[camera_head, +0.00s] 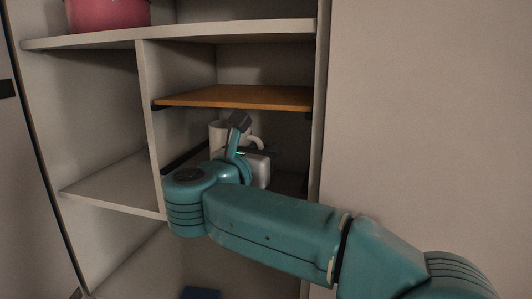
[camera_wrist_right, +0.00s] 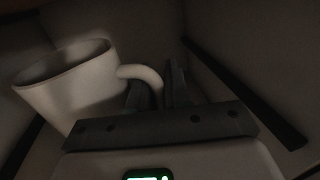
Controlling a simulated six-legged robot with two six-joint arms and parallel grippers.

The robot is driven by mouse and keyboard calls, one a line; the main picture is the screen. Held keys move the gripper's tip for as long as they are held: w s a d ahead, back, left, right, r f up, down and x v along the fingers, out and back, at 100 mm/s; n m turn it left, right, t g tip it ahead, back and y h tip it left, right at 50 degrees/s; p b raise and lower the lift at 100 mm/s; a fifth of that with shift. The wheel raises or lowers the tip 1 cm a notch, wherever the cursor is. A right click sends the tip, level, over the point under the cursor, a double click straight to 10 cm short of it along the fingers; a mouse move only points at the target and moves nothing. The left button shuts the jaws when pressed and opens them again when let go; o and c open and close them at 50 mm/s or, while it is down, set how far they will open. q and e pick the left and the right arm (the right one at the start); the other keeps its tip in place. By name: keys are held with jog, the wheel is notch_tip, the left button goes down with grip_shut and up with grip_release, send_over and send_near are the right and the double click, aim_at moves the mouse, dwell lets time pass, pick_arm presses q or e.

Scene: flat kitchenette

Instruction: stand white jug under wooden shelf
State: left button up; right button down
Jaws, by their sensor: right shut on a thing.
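The white jug (camera_head: 216,133) is inside the cabinet compartment, below the orange-brown wooden shelf (camera_head: 240,96). In the wrist view the jug (camera_wrist_right: 75,85) is on the left, with its open rim facing up and its body looking tilted in the picture. Its handle points right, to my right gripper (camera_wrist_right: 157,88), whose dark fingers are shut on the handle. In the head view the right gripper (camera_head: 257,151) is partly hidden behind my teal wrist. The jug's base is hidden there, so I cannot tell whether it touches a surface. My left gripper is out of view.
A cabinet divider (camera_head: 150,125) stands left of the compartment, and a side panel (camera_head: 319,100) bounds it on the right. Dark rails run along the compartment's inner sides. A pink pot (camera_head: 108,14) sits on the upper board. The left compartment is empty.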

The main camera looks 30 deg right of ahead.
jog(key=shift+s+f, duration=0.15)
jog(key=shift+f, duration=0.4)
jog(key=shift+f, duration=0.2)
jog(key=c, duration=1.1)
grip_release()
jog(key=shift+r, duration=0.1)
jog(key=b+v, duration=0.4)
jog(key=v, duration=0.8)
